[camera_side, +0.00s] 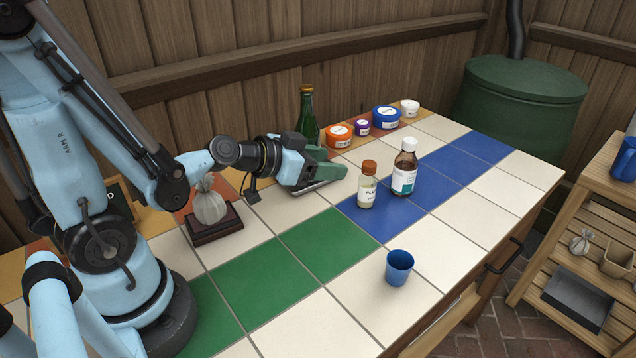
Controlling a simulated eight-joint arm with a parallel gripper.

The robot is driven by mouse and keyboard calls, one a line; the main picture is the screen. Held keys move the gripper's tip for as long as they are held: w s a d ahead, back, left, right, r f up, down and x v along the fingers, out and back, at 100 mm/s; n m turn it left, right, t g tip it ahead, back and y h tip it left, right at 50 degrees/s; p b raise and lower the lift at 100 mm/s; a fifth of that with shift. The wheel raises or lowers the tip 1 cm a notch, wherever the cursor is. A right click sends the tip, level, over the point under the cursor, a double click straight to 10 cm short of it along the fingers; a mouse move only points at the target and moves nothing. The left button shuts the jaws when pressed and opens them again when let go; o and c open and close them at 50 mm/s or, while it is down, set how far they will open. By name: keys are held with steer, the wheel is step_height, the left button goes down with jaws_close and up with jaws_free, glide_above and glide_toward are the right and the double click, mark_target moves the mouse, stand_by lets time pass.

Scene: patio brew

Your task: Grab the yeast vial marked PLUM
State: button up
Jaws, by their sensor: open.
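The yeast vial (367,188) is a small clear bottle with pale contents, a brown cap and a white label that seems to begin "PLU". It stands upright on the blue tiles (430,204) in the middle of the table. My gripper (343,172) is low over the tabletop, left of the vial, pointing right toward it. Its jaws are open and apart from the vial. A brown bottle (404,172) with a white cap and a white and teal label stands close behind the vial to the right.
A blue cup (399,268) stands on the front white tiles. A green bottle (307,118), an orange tub (339,136) and several other tubs line the back edge. A tied grey sack (209,206) sits on a dark stand at left. The green tiles are clear.

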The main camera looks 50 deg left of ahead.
mark_target(364, 165)
steer(key=shift+x, duration=6)
steer(key=shift+r, duration=0.1)
jaws_close()
